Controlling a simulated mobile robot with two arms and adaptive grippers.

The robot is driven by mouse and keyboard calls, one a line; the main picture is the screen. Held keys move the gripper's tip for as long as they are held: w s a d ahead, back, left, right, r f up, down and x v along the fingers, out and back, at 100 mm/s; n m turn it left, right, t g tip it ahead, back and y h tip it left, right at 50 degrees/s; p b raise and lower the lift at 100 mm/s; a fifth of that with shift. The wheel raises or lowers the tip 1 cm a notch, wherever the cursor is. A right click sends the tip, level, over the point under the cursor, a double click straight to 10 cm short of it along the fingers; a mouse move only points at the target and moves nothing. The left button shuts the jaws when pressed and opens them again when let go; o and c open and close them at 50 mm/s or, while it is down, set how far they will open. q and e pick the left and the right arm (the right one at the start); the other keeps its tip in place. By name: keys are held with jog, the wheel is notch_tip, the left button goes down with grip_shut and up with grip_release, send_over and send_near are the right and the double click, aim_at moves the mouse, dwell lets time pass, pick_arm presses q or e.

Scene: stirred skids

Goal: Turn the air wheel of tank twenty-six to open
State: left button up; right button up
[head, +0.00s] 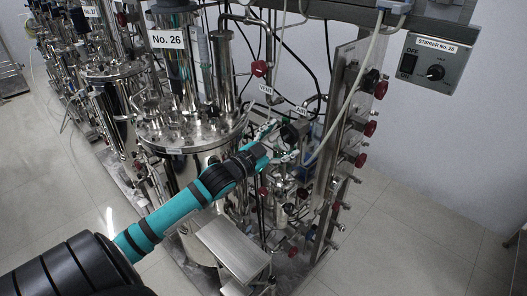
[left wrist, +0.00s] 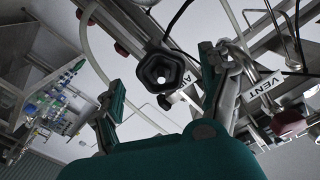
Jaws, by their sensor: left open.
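Tank twenty-six (head: 190,138) is a shiny steel vessel with a "No. 26" label (head: 167,40) above it. The air wheel (head: 291,132) is a small dark knob by a white "AIR" tag, right of the tank. In the left wrist view the air wheel (left wrist: 160,72) is a black lobed knob with a pale centre, its tag partly hidden. My left gripper (head: 280,142) is open and points at the wheel. In the left wrist view its fingers (left wrist: 162,78) are spread to either side of the wheel, apparently without touching it. My right gripper is not in view.
A red vent knob (head: 260,69) with a "VENT" tag (head: 266,90) is close by; pipes, hoses and cables surround it. An upright steel panel with red knobs (head: 370,128) stands to the right. The stirrer box (head: 432,63) hangs at upper right. Floor (head: 400,235) is clear at right.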

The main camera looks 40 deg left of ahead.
pick_arm(q)
jog(key=s, duration=0.9)
jog(key=shift+a, duration=0.4)
